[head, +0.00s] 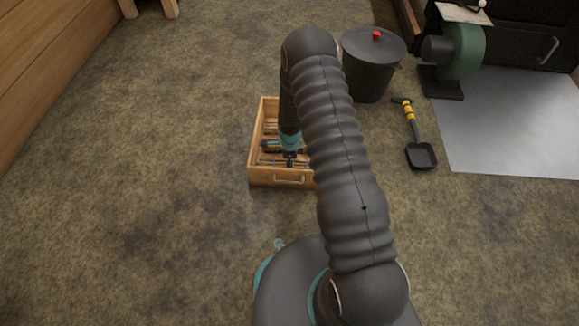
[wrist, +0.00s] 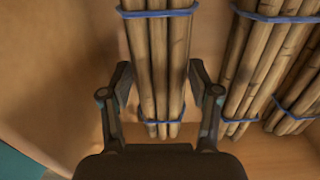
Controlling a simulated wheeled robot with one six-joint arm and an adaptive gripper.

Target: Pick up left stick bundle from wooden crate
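The wooden crate (head: 282,179) stands on the floor ahead in the head view, with a handle on its near side. My gripper (head: 290,160) reaches down into it. In the wrist view the left stick bundle (wrist: 158,50), several brown sticks tied with blue bands, lies between the two fingers of my gripper (wrist: 159,75). The fingers are open, one on each side, with small gaps to the sticks. The bundle's far end is cut off by the frame. My arm hides the crate's right part in the head view.
More banded stick bundles (wrist: 258,65) lie close to the right of the right finger. The crate wall (wrist: 60,70) is at the left. In the head view a dark lidded bucket (head: 372,75) and a small shovel (head: 420,155) are right of the crate. The floor at left is clear.

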